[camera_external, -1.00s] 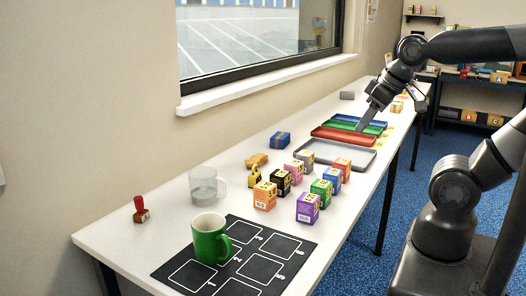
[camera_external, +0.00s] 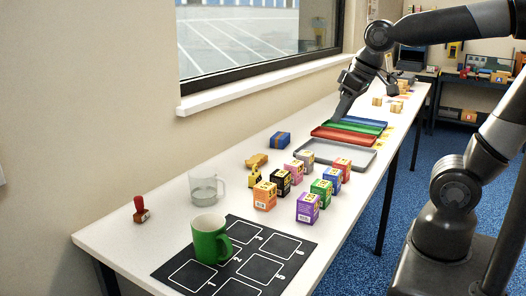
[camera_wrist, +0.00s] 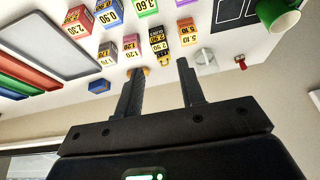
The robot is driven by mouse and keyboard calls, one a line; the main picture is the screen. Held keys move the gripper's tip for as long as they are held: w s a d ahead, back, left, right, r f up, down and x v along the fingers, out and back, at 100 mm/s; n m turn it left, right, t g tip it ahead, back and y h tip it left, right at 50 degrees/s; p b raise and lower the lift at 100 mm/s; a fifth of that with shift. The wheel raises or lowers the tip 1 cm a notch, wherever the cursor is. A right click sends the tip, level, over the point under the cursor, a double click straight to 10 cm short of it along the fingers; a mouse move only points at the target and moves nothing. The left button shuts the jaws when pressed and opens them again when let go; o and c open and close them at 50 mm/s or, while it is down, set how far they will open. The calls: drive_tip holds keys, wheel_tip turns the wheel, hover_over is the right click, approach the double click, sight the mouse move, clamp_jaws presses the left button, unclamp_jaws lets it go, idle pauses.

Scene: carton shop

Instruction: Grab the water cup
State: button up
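The water cup (camera_external: 204,189) is a clear, see-through cup with a handle, holding some water. It stands upright on the white table (camera_external: 150,245), left of the small boxes and behind a green mug (camera_external: 209,240). In the wrist view the cup (camera_wrist: 205,58) shows beyond the right finger, small and seen from above. My gripper (camera_external: 342,112) is over the far part of the table by the coloured trays, well apart from the cup. In the wrist view its two fingers (camera_wrist: 160,68) are spread with nothing between them.
Several coloured price boxes (camera_external: 307,208) stand mid-table, between my gripper and the cup. A yellow toy (camera_external: 255,176) is near the cup. A red-handled stamp (camera_external: 140,210) stands left. The mug rests on a black mat (camera_external: 265,262). A window sill (camera_external: 260,87) runs along the wall.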

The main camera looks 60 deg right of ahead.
drive_tip(key=w+a+g, duration=0.1)
drive_tip(key=w+a, duration=0.2)
drive_tip(key=w, duration=0.7)
drive_tip(key=g, duration=0.3)
hover_over(224, 182)
drive_tip(key=f, duration=1.3)
drive_tip(key=shift+d+f, duration=0.2)
drive_tip(key=shift+d, duration=0.15)
drive_tip(key=shift+g, duration=0.3)
wheel_tip(224, 182, down, 5)
drive_tip(key=shift+w+a+f, duration=0.15)
drive_tip(key=shift+a+f, duration=0.1)
drive_tip(key=shift+f, duration=3)
drive_tip(key=shift+c, duration=0.3)
clamp_jaws()
